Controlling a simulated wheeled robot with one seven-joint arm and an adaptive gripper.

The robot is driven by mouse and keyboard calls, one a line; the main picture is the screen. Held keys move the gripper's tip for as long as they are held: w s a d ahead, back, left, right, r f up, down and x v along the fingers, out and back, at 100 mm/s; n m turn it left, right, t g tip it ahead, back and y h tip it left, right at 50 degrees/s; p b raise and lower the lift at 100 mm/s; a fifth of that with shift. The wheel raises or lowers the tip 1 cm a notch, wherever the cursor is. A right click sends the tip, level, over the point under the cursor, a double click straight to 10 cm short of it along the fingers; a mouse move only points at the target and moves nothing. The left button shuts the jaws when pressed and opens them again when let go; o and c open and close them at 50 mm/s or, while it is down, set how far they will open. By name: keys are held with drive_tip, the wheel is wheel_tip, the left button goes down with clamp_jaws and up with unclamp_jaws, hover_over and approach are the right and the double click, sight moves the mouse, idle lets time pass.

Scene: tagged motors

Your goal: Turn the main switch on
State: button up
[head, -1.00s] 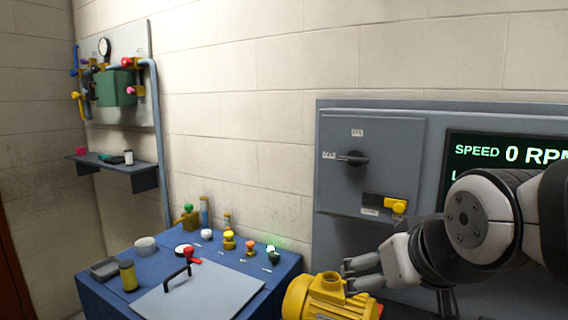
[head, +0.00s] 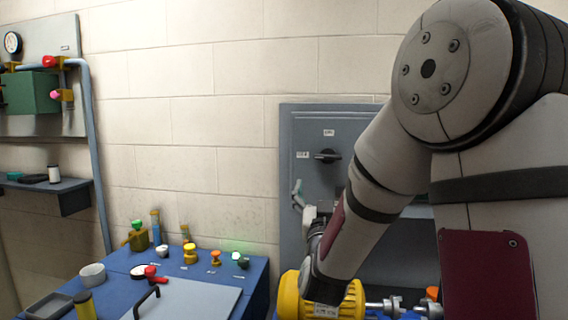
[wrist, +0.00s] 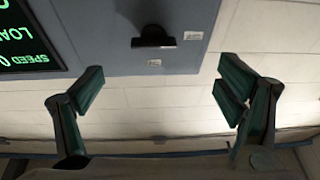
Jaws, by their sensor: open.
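The main switch (head: 327,155) is a black rotary handle on the grey cabinet door (head: 305,130). Its handle lies horizontal, pointing toward the small label at its left. Another label sits above it; I cannot read either surely. In the wrist view the switch (wrist: 153,37) shows upside down at the top, beyond the fingertips. My gripper (head: 298,190) is in front of the cabinet's left part, below and left of the switch, apart from it. In the wrist view my gripper (wrist: 160,80) has its green fingers wide apart with nothing between them.
A yellow motor (head: 291,298) stands below my arm. A blue bench (head: 255,282) with several coloured knobs and a grey lid (head: 200,296) is at lower left. A green box (head: 33,92) with pipes hangs on the left wall. A speed display (wrist: 25,38) is beside the switch.

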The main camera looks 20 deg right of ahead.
sight(328, 158)
drive_tip(key=shift+m+h, duration=0.3)
drive_tip(key=shift+h, duration=0.4)
drive_tip(key=p+x, duration=0.2)
drive_tip(key=x, duration=1.1)
drive_tip(key=shift+d+r, duration=0.25)
drive_tip(key=shift+d, duration=0.05)
drive_tip(key=c, duration=1.1)
